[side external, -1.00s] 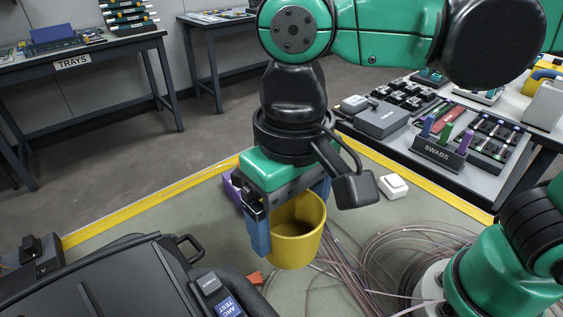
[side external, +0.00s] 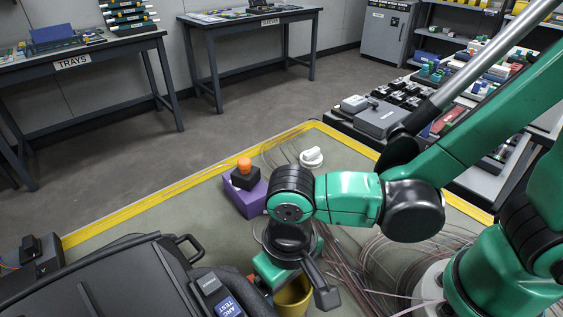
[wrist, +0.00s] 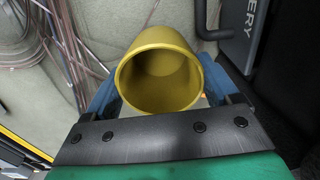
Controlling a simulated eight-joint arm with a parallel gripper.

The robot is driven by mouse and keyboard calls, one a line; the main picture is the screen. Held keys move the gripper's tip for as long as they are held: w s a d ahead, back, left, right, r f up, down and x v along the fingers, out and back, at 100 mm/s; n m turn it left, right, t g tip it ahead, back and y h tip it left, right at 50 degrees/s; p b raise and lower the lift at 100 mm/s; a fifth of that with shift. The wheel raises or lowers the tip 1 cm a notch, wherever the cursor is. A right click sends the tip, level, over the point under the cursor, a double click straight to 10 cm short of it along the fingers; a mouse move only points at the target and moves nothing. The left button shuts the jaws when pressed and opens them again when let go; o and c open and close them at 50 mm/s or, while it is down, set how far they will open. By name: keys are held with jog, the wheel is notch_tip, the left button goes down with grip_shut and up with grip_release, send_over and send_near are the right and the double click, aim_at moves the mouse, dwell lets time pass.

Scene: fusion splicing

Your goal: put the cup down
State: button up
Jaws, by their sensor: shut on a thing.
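The yellow cup (side external: 293,296) is low in the side external view, partly hidden by my gripper (side external: 272,284) and wrist. In the wrist view the cup (wrist: 160,72) stands between the two blue fingers of my gripper (wrist: 162,92), its open mouth toward the camera and its inside empty. My gripper is shut on the cup. The cup is over or on the greenish mat (side external: 180,222); I cannot tell whether its base touches the mat.
A black case (side external: 130,275) lies close to the left of the cup. Loose cables (side external: 350,265) spread to its right. A purple block (side external: 246,196) with a black and orange part stands behind, near a white round object (side external: 311,158). Mat is clear at left.

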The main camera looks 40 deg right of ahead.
aim_at(287, 299)
jog(key=shift+f, duration=0.4)
jog(key=shift+f, duration=0.2)
jog(key=o, duration=1.2)
jog(key=shift+r, duration=0.2)
notch_tip(287, 299, up, 12)
jog(key=w+d+t, duration=0.2)
jog(key=d, duration=0.3)
jog(key=w+d+t, duration=0.2)
jog(key=d, duration=0.4)
jog(key=w+d+f+t, duration=0.1)
jog(key=w+d+t, duration=0.2)
jog(key=d, duration=0.3)
jog(key=shift+w+f, duration=0.1)
